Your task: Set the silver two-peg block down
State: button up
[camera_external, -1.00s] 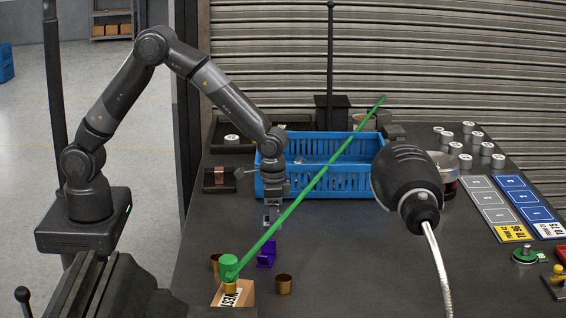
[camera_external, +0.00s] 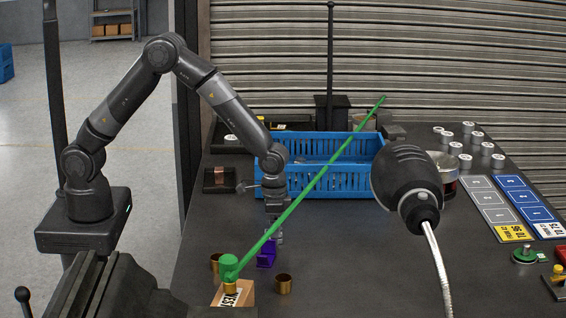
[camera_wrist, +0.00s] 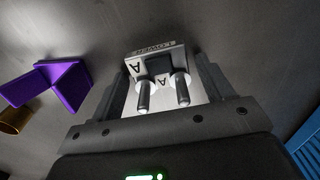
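The silver two-peg block (camera_wrist: 157,62) sits between the fingers of my gripper (camera_wrist: 165,80) in the wrist view. Its two dark pegs point toward the camera, and its faces carry black letter A marks. My gripper (camera_external: 274,234) appears shut on the block. In the external view it points down, low over the table, just behind and right of the purple angled piece (camera_external: 266,255). The block is small and partly hidden there. I cannot tell whether it touches the table.
The purple piece (camera_wrist: 62,84) lies left of the block in the wrist view. A blue crate (camera_external: 330,183) stands behind.

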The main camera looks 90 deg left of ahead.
jog(key=shift+o, duration=0.6)
jog(key=shift+r, duration=0.1)
jog(key=s+a+r+t, duration=0.1)
jog(key=s+a+r, duration=0.15)
jog(key=r, duration=0.85)
jog(key=s+a+r, duration=0.1)
jog(key=s+r, duration=0.3)
jog(key=r, duration=0.6)
jog(key=s+a+r+t, duration=0.1)
jog(key=s+a+r, duration=0.1)
jog(key=s, duration=0.6)
jog(key=s+a+r+t, duration=0.2)
jog(key=s+a+r, duration=0.1)
jog(key=s, duration=0.6)
jog(key=s+a+r+t, duration=0.1)
jog(key=s+a+r, duration=0.1)
jog(key=s, duration=0.6)
jog(key=shift+s+a+r+t, duration=0.25)
jog(key=shift+s+r+t, duration=0.05)
jog(key=shift+s, duration=0.1)
jog(key=shift+o, duration=0.2)
